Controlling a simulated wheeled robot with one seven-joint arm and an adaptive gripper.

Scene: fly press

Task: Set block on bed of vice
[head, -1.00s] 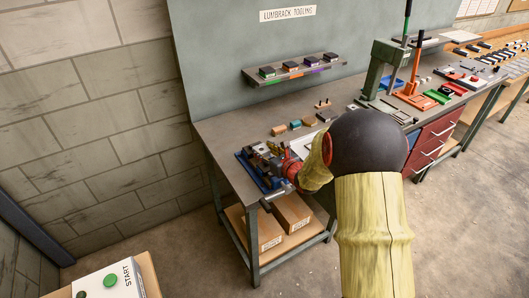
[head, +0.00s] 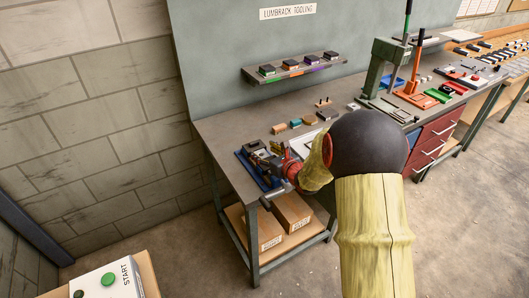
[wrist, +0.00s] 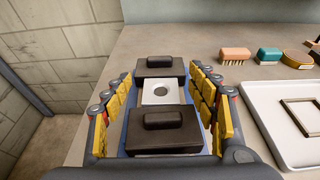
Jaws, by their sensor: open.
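The blue vice (head: 247,168) stands at the near left end of the bench. In the wrist view its two dark jaws show, a far one (wrist: 160,67) and a near one (wrist: 163,137), each topped by a dark knob. A pale block with a round hole (wrist: 161,93) sits between the jaws; whether it rests fully on the bed is hidden. My gripper (wrist: 165,108) is open, with its yellow-padded fingers to the left and right of the jaws and block. In the head view my gripper (head: 278,162) is at the vice, partly covered by my arm.
A white tray (wrist: 262,110) with a metal frame lies just right of the vice. Brushes (wrist: 235,56) and small blocks lie behind it. A shelf (head: 290,72) hangs on the back panel, and a green press (head: 378,70) stands farther right. Bare bench lies left of the vice.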

